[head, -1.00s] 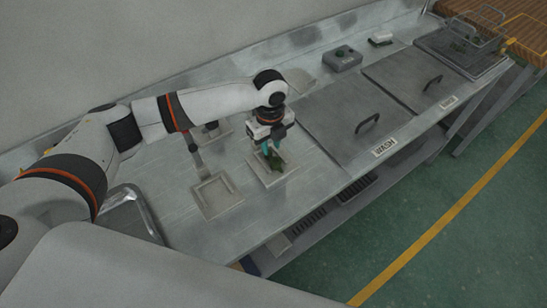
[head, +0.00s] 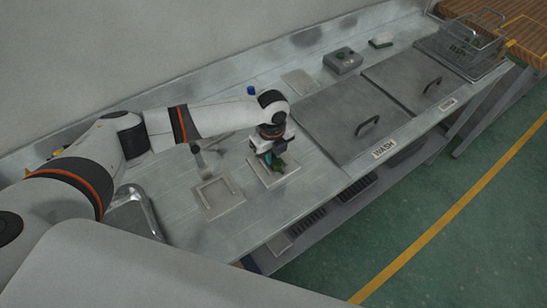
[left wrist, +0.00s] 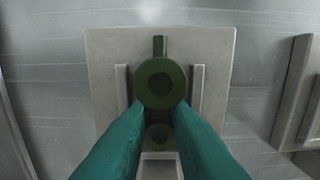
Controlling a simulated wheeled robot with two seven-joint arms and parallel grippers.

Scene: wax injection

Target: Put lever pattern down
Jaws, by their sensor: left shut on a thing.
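The lever pattern (left wrist: 160,82) is dark green, with a round ringed end, a short stub and a smaller ring between the fingers. It also shows in the head view (head: 278,167). My left gripper (left wrist: 158,108), with teal fingers, is shut on it; it also shows in the head view (head: 273,158). The pattern is over a light grey square fixture plate (left wrist: 215,50) with raised side rails, lined up between the rails. I cannot tell whether it touches the plate. The plate also shows in the head view (head: 262,178). My right gripper is not in view.
A second square fixture (head: 211,207) lies to the left on the steel counter. To the right are lidded tanks (head: 345,118), one labelled WASH, a grey control box (head: 343,60) and a wire basket (head: 462,50). A flat plate (head: 299,82) lies behind the arm.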

